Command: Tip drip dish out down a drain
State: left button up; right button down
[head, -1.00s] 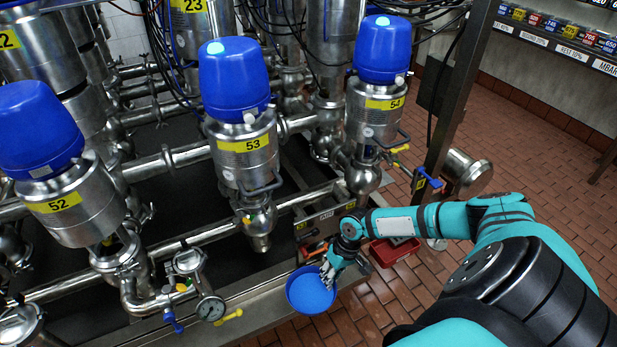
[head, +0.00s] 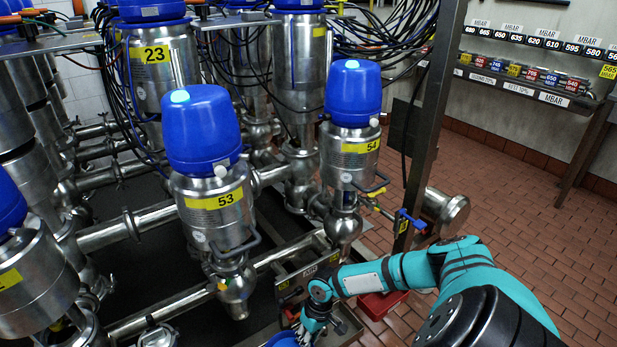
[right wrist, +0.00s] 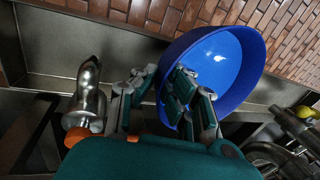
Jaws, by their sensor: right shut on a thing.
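The drip dish is a round blue bowl (right wrist: 225,62). In the right wrist view it appears empty and tilted beside a metal channel. In the head view only a sliver of the dish (head: 283,339) shows at the bottom edge. My right gripper (right wrist: 160,92) is shut on the dish's rim, with one finger inside the bowl and the other outside. The right gripper also shows in the head view (head: 310,328), beside the metal frame below valve 54. I cannot make out a drain in either view. My left gripper is not in view.
Blue-capped steel valves, including valve 53 (head: 210,195) and valve 54 (head: 347,150), stand left of my right arm. A red box (head: 382,303) sits on the floor behind that arm. The brick floor (head: 530,225) at right is largely open. A dark post (head: 433,120) stands near valve 54.

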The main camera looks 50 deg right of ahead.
jog(key=shift+w+a+r+h+p, duration=0.1)
jog(key=shift+r+h+p, duration=0.4)
jog(key=shift+p, duration=0.35)
jog(key=shift+w+a+r+h+p, duration=0.1)
jog(key=shift+r+h+p, duration=0.4)
jog(key=shift+p, duration=0.3)
jog(key=shift+a+r+g+h+p, duration=0.2)
jog(key=shift+r+g+h+p, duration=0.1)
jog(key=shift+r+h+p, duration=0.95)
jog(key=shift+w+a+r+h+p, duration=0.1)
jog(key=shift+a+r+h+p, duration=0.35)
jog(key=shift+a+r+h, duration=0.6)
jog(key=w+a+r+g+h+b, duration=0.1)
jog(key=a+r+h, duration=0.1)
jog(key=a+h, duration=0.3)
jog(key=shift+a+r+g+h, duration=0.35)
jog(key=shift+r+g+h, duration=0.05)
jog(key=shift+h, duration=0.9)
dwell(0.8)
jog(key=shift+a, duration=0.1)
